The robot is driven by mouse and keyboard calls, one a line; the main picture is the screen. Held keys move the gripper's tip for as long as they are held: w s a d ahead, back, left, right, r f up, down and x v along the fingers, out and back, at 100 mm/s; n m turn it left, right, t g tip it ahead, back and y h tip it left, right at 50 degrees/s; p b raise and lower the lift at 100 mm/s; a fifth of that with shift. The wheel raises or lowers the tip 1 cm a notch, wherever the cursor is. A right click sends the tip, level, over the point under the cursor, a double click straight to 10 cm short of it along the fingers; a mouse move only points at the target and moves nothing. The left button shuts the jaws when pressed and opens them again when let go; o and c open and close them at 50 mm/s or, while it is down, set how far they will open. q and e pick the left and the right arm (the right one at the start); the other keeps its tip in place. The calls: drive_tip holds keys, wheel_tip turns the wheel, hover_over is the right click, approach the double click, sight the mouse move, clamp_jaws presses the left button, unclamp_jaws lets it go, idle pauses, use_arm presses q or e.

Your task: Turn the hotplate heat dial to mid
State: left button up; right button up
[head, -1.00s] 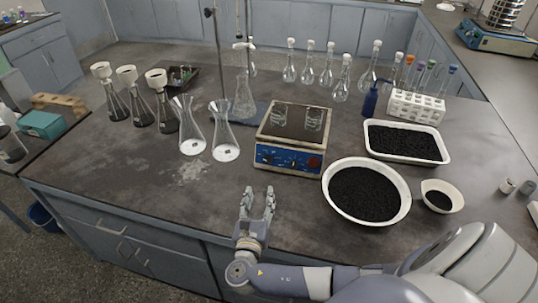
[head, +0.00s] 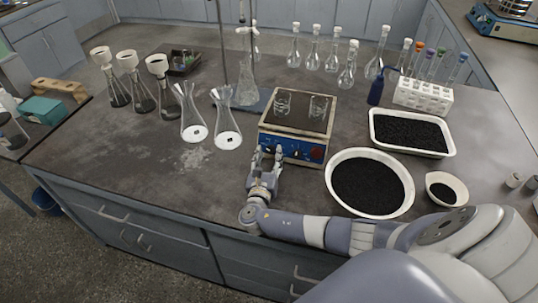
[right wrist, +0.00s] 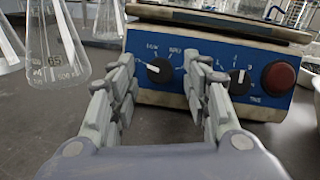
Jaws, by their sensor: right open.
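The hotplate (head: 297,122) stands on the bench with a blue front panel and a dark top. In the right wrist view its panel (right wrist: 214,80) shows a left black dial (right wrist: 160,71), a right black dial (right wrist: 240,82) and a red button (right wrist: 279,78). The left dial's white pointer points to the upper left. Lettering near the dials is too small to read surely. My right gripper (head: 267,152) is open in front of the panel; in the wrist view its fingers (right wrist: 161,88) stand on either side of the left dial, apart from it. My left gripper is not in view.
Two clear conical flasks (head: 227,122) stand left of the hotplate, one close to my gripper in the wrist view (right wrist: 55,50). A round bowl of black granules (head: 370,184) stands close on the right. Two small glass beakers (head: 318,106) sit on the hotplate top.

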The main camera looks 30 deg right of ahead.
drive_tip(key=shift+w+d, duration=0.1)
drive_tip(key=shift+d, duration=0.05)
clamp_jaws()
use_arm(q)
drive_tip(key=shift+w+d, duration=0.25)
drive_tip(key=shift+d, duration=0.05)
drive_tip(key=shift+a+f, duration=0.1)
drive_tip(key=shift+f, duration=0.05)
use_arm(e)
drive_tip(key=shift+f, duration=0.1)
